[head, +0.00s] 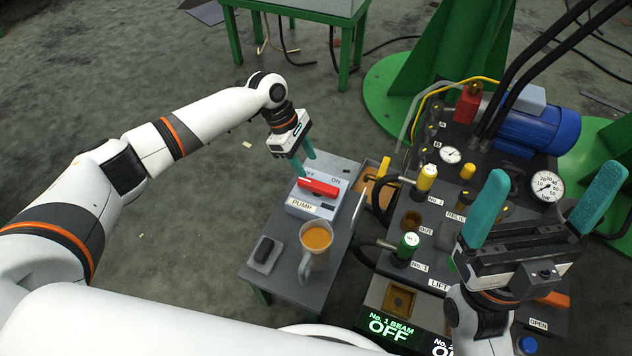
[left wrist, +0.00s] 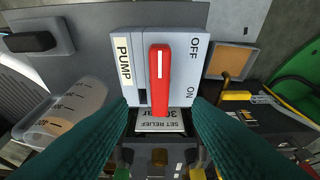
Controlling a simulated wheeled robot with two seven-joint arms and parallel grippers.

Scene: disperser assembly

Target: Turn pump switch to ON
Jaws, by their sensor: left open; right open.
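The pump switch is a red bar handle (head: 318,188) on a grey box (head: 330,169) marked PUMP, OFF and ON. The handle also shows in the left wrist view (left wrist: 160,85). It lies parallel to the OFF-ON line, its white-marked end on the OFF side. My left gripper (head: 303,159) is open, pointing down close to the box. In the left wrist view its teal fingertips (left wrist: 163,110) are to either side of the handle's lower end. Contact cannot be told. My right gripper (head: 552,175) is open and empty over the machine at the right.
A beaker of orange liquid (head: 316,237) and a dark block (head: 264,250) share the grey table (head: 286,287) with the box. The machine carries a green-topped valve (head: 408,242), a yellow-topped valve (head: 427,175) and gauges. A display (head: 388,326) reads No. 1 BEAM OFF.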

